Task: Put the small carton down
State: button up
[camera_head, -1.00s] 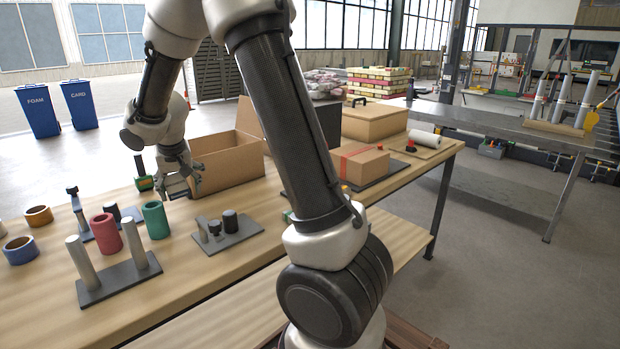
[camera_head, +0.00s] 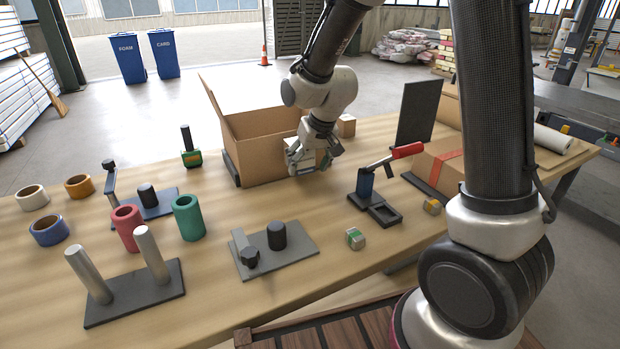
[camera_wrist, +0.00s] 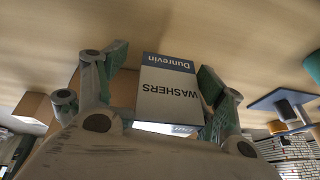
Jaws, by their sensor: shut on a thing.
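The small carton (camera_wrist: 168,92), white with a blue band and the words "Dunrevin" and "WASHERS" upside down, is between the fingers of my gripper (camera_wrist: 160,88) in the wrist view. My gripper is shut on it. In the head view my gripper (camera_head: 314,160) is low over the wooden table (camera_head: 330,215), in front of the right end of the open brown box (camera_head: 262,160). The fingers hide most of the carton there. I cannot tell whether the carton touches the table.
A small brown box (camera_head: 346,126) stands behind my gripper. A red-handled tool stand (camera_head: 368,188) is to the right, and a plate with black posts (camera_head: 275,252) is nearer. Bare table lies between them and my gripper.

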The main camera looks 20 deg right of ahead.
aim_at(303, 191)
notch_tip(303, 191, down, 7)
jog(key=shift+a+r, duration=0.1)
dwell(0.4)
jog(key=o, duration=1.3)
jog(key=shift+f, duration=0.2)
jog(key=shift+o, duration=0.8)
jog(key=shift+r, duration=0.1)
